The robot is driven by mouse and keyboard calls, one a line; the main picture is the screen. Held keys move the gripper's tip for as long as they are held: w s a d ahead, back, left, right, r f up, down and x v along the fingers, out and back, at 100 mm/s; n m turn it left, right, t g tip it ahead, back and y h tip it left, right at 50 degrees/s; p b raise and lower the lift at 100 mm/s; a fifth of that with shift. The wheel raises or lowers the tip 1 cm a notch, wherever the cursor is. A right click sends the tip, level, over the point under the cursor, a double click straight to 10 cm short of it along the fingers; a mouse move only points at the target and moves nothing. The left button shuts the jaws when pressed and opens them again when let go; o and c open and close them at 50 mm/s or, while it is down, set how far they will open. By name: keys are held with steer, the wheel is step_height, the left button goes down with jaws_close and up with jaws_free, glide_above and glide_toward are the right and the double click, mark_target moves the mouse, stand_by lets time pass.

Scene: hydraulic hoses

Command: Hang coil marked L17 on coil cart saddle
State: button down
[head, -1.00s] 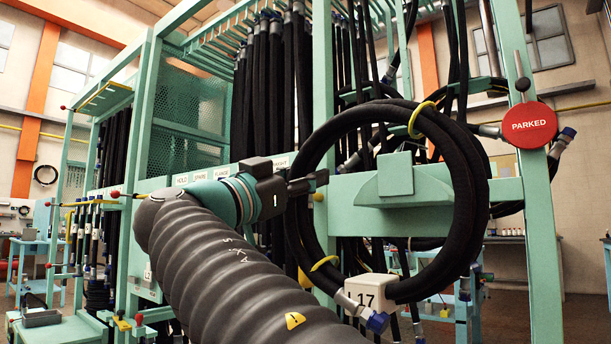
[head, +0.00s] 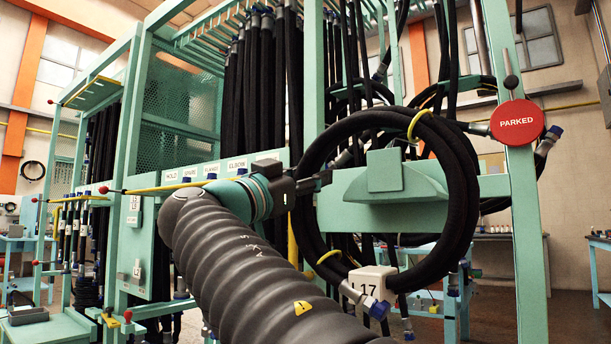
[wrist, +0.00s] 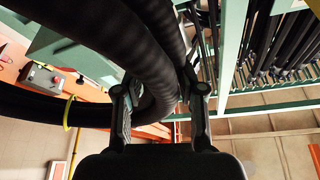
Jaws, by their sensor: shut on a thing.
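The coil marked L17 (head: 466,215) is a black hose ring with yellow ties and a white L17 tag (head: 370,283) at its bottom. It hangs upright. My gripper (head: 322,180) is shut on its left side in the head view. In the wrist view, the hose (wrist: 150,60) passes between both fingers (wrist: 160,95). The green coil cart saddle (head: 390,172), a block on a curved plate, shows through the ring's opening. The ring's top runs above the block with a visible gap. I cannot tell how far the ring reaches over the saddle in depth.
A red PARKED disc (head: 517,123) is on the green upright right of the coil. Black hoses (head: 272,90) hang in the rack behind and left. Another coil (head: 478,92) hangs behind the saddle. Labelled green panels (head: 215,170) lie left of my gripper.

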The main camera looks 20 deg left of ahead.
mark_target(298, 221)
steer(key=w+d+f+b, duration=0.2)
steer(key=w+d+f, duration=0.1)
steer(key=w, duration=0.7)
steer(key=shift+d, duration=0.4)
stand_by(1.8)
steer(key=shift+s+r, duration=0.1)
steer(key=c, duration=0.6)
jaws_free()
steer(key=v, duration=1.2)
steer(key=shift+w+a+f, duration=0.2)
steer(key=shift+a, duration=0.1)
